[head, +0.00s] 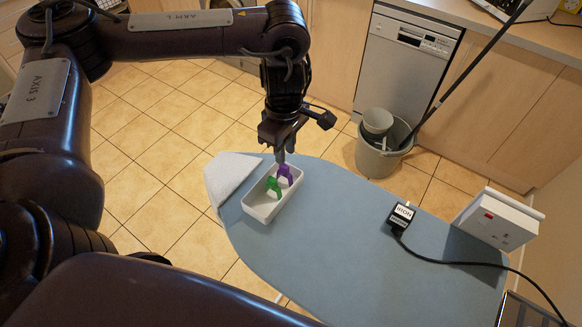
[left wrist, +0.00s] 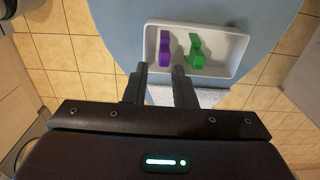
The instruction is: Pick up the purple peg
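The purple peg (head: 285,173) lies in a white tray (head: 259,207) on the blue ironing board. A green peg (head: 273,188) lies beside it in the same tray. In the left wrist view the purple peg (left wrist: 165,48) is on the left and the green peg (left wrist: 197,50) on the right. My left gripper (head: 281,158) is above the tray's far end, near the purple peg. In the left wrist view its two fingers (left wrist: 160,72) are a little apart with nothing seen between them. My right gripper is in neither view.
A black plug (head: 401,215) with a cable and a white socket box (head: 497,219) are to the right. A grey bucket (head: 378,158) stands on the floor behind. The board's middle is clear.

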